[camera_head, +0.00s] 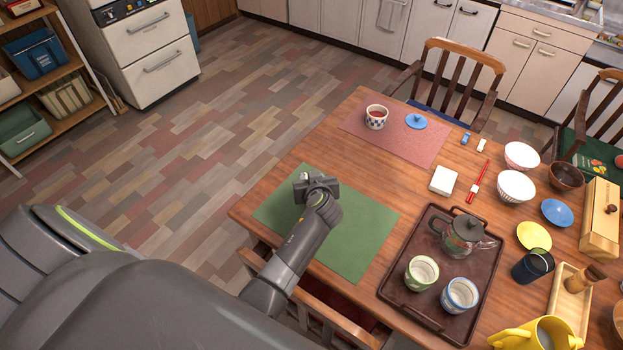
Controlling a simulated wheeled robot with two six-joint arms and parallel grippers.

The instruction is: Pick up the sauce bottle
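I cannot single out a sauce bottle for certain. Two small upright items stand near the pink placemat's right corner, a blue one (465,138) and a white one (481,145); they are too small to identify. My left gripper (312,181) is above the green placemat (352,245) at the table's left side, well apart from those items. Its fingers are seen from behind and partly hidden by the wrist. A small pale spot shows at its tip, and I cannot tell what it is. My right gripper is not in view.
The wooden table (412,205) holds a dark tray (392,287) with a teapot (463,236) and two cups. Bowls, small plates, a wooden box (598,232) and a yellow pitcher (537,335) crowd the right side. A checkered cup (376,118) stands on the pink placemat (400,142).

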